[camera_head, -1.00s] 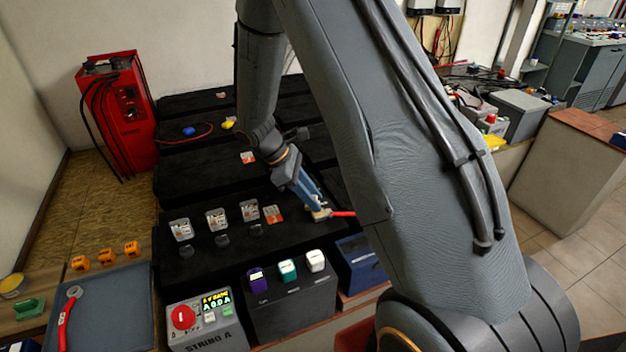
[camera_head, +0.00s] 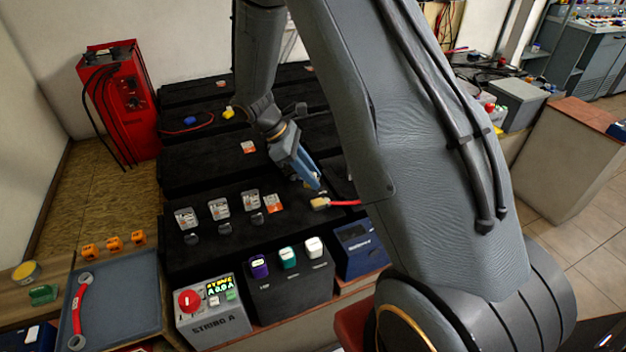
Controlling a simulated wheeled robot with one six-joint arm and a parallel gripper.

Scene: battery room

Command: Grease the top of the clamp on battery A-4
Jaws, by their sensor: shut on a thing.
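My gripper (camera_head: 314,186) reaches down over the front black battery row (camera_head: 215,255). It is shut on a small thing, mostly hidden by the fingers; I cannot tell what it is. Just below its tips lies a tan clamp (camera_head: 320,203) on the end of a red cable (camera_head: 345,203). A small gap shows between the fingertips and the clamp. An orange-and-white label (camera_head: 274,203) lies left of the clamp. The battery numbers are too small to read, so I cannot confirm which is A-4. My arm hides the right part of the row.
In front stand a String A control box (camera_head: 210,308), a black holder (camera_head: 292,291) with purple, teal and white handles, and a blue box (camera_head: 358,252). A red charger (camera_head: 120,100) stands at the back left.

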